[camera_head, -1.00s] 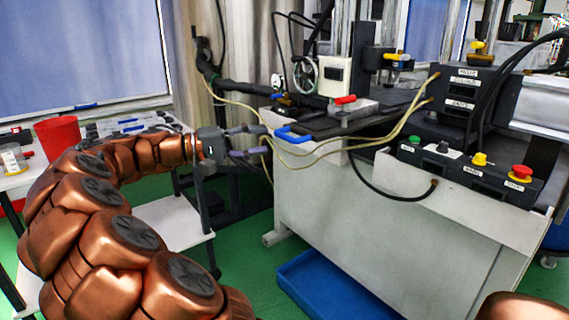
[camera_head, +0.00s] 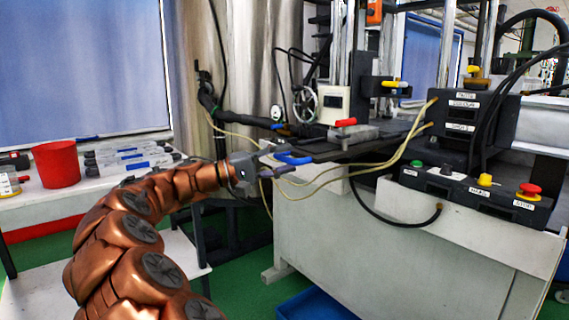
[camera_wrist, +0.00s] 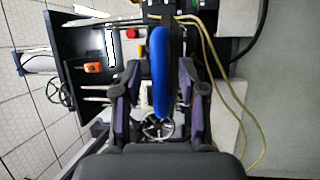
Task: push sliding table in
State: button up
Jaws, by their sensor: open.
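The sliding table (camera_head: 345,151) is a dark flat plate on the front of the white machine. A blue handle (camera_head: 294,159) sticks out from its left edge. My gripper (camera_head: 279,160) is open at the handle. In the wrist view the blue handle (camera_wrist: 161,70) stands upright in the picture between the two fingers of my gripper (camera_wrist: 160,108), with gaps on both sides. I cannot tell whether any part of the gripper touches it. A red-topped clamp (camera_head: 347,123) sits over the table.
Yellowish hoses (camera_head: 325,181) loop close to the handle and my gripper. A control box with buttons (camera_head: 470,190) is at the right. A white side table (camera_head: 100,184) with a red cup (camera_head: 57,165) stands at the left. A blue tray (camera_head: 318,306) lies on the green floor.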

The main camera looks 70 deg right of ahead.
jog(key=shift+s+d, duration=0.1)
jog(key=shift+s, duration=0.05)
grip_shut()
dwell(0.4)
